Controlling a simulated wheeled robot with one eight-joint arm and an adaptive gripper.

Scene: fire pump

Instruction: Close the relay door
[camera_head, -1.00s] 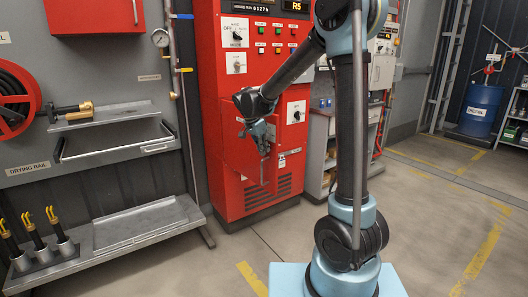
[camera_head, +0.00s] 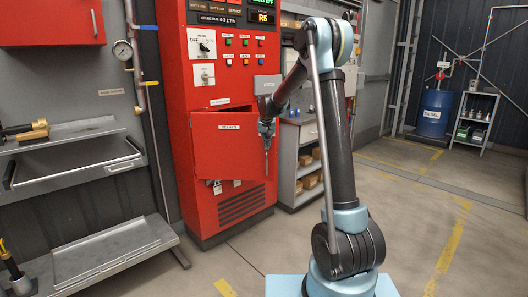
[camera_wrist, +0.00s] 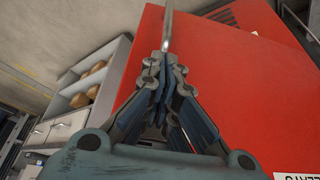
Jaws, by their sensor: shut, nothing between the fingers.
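The relay door (camera_head: 222,150) is a red panel marked RELAYS, low on the front of the red pump cabinet (camera_head: 171,70). It stands ajar, swung out from the cabinet front, with part of the opening showing above and below it. My gripper (camera_head: 267,148) is at the door's right edge, fingers pointing down. In the wrist view the door's red face (camera_wrist: 225,75) fills the middle and right, and my gripper (camera_wrist: 168,50) is shut and empty in front of it. I cannot tell whether the fingers touch the door.
A grey shelf unit (camera_head: 300,150) with boxes stands close on the right of the cabinet; it also shows in the wrist view (camera_wrist: 75,115). Metal racks (camera_head: 120,255) stand at left. A blue diesel drum (camera_head: 436,112) is at the back right. The floor in front is clear.

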